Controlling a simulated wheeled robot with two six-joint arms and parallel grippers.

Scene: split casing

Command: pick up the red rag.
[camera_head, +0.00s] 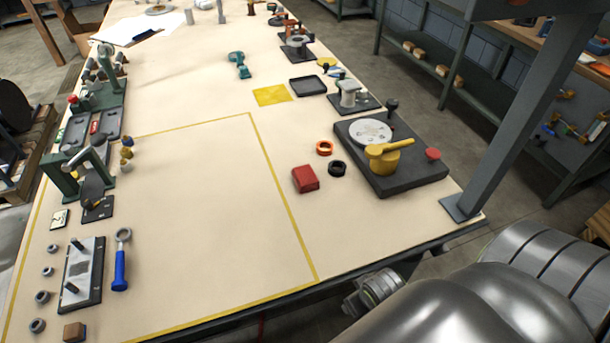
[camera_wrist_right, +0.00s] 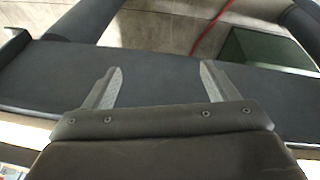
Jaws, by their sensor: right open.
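The red rag (camera_head: 305,179) is a small folded red bundle. It lies on the beige bench top just right of the yellow line, in the head view, and nothing touches it. My right gripper (camera_wrist_right: 161,68) shows in the right wrist view with its two fingers apart and nothing between them. Behind the fingers are a dark bar and the floor; the rag is not in that view. In the head view my right arm is at the lower right, off the bench's front edge, and its fingers cannot be made out. My left gripper is in neither view.
A black ring (camera_head: 338,168) and an orange ring (camera_head: 325,148) lie beyond the rag. A dark plate (camera_head: 412,176) with a yellow-handled part stands to its right. A grey post (camera_head: 522,112) rises at the bench's right corner. The yellow-outlined area (camera_head: 200,220) is mostly clear.

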